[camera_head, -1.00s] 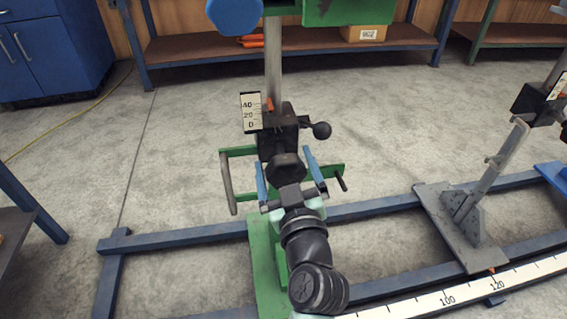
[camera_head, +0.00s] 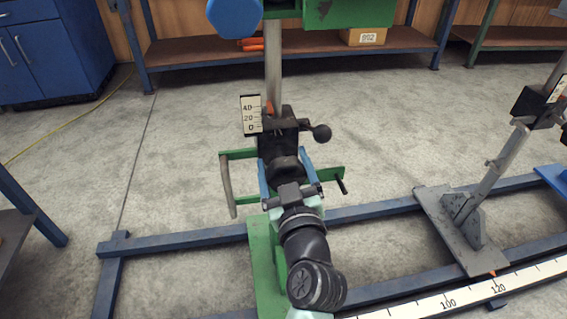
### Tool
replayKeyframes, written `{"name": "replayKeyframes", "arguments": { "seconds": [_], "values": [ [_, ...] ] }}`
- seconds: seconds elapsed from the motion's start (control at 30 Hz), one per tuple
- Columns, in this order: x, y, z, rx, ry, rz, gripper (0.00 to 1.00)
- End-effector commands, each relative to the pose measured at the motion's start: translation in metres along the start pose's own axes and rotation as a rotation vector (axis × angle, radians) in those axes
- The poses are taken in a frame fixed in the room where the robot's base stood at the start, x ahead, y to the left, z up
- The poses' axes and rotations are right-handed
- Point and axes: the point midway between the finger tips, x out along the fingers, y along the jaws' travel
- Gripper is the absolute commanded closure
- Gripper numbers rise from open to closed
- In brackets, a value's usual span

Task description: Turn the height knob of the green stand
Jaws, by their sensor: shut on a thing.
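The green stand (camera_head: 264,262) is centred in the head view, with a grey upright post (camera_head: 273,65) above a black clamp block. The black height knob (camera_head: 285,167) faces me on the front of the block. My gripper (camera_head: 286,163) reaches it from the front, with one blue finger on each side, shut on the knob. The gripper body hides the knob's lower part. A white scale plate (camera_head: 251,115) marked 0, 20 and 40 sits left of the post, with a small orange pointer (camera_head: 269,107) near its right edge.
A black ball-ended lever (camera_head: 321,132) sticks out right of the block. A green bar with a grey handle (camera_head: 227,186) is at left, and a black pin (camera_head: 341,181) at right. A grey stand (camera_head: 462,215) and blue floor rails (camera_head: 180,238) lie around.

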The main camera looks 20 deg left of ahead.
Motion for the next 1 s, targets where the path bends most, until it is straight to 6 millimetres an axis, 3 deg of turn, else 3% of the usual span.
{"name": "replayKeyframes", "arguments": {
  "seconds": [0.37, 1.0],
  "values": [
    [-0.0006, -0.0001, -0.0009, 0.181, -0.001, 0.000, 0.70],
    [-0.0007, -0.0025, -0.0022, 0.780, -0.003, 0.001, 0.70]
  ]
}}
